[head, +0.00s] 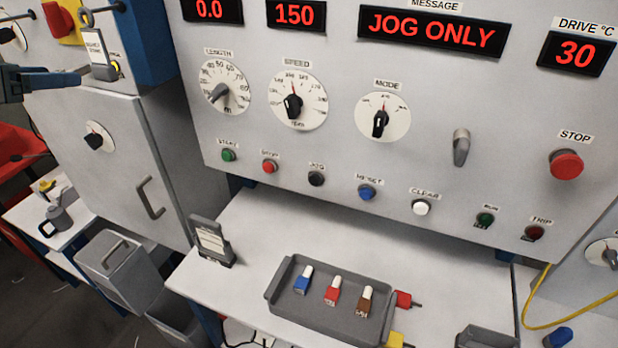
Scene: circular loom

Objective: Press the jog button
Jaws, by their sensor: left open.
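The black jog button (316,179) sits in the lower row of the grey control panel (330,120), under a small label reading JOG. It stands between a red button (269,167) on its left and a blue button (367,192) on its right. Nothing covers it. The message display (431,32) reads JOG ONLY. My left gripper (62,79) shows at the left edge, open and empty, well to the left of the jog button and in front of the grey cabinet. Its arm is mostly out of frame. My right gripper is not in view.
A green button (228,155), a white button (421,208) and a red stop button (566,165) are also on the panel. Dials and a lever (461,148) stick out above the row. Below, a shelf holds a grey tray (330,318) with small bottles and a card stand (211,241).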

